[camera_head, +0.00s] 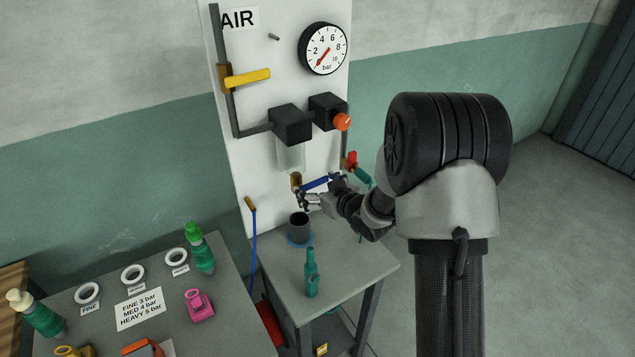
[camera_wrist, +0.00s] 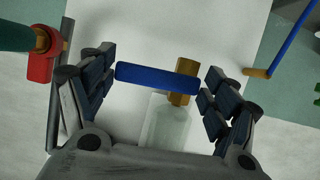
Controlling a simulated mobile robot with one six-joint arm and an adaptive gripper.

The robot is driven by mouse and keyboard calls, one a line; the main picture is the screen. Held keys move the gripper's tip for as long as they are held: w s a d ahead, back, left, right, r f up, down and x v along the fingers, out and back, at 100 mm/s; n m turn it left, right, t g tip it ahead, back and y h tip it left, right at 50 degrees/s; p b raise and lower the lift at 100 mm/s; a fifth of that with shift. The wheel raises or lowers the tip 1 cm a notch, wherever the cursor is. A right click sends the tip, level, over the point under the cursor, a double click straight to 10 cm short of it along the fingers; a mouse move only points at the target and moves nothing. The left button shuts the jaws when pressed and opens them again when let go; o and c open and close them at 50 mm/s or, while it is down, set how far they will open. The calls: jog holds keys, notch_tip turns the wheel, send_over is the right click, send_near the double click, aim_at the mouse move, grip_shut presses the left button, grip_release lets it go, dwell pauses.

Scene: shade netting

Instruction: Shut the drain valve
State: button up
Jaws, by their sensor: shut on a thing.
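The drain valve is a small brass body (camera_head: 296,182) with a blue lever (camera_head: 317,183), under the clear filter bowl (camera_head: 291,157) on the white panel. The lever points right from the brass body, close to level and tilted slightly up. My gripper (camera_head: 320,189) is at the lever, with a finger near each of its ends. In the wrist view the blue lever (camera_wrist: 157,77) lies between the fingers of my gripper (camera_wrist: 160,66), with the brass body (camera_wrist: 182,80) near the right finger. My gripper is shut on the lever; the exact contact is hard to see.
A red-handled valve (camera_head: 351,160) is close right of my gripper. A yellow lever (camera_head: 247,78) and gauge (camera_head: 323,48) are higher up.

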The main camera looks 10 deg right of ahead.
jog(key=shift+m, duration=0.3)
dwell(0.4)
jog(key=o, duration=1.5)
jog(key=shift+f, duration=0.1)
jog(key=v, duration=1.2)
jog(key=shift+d, duration=0.1)
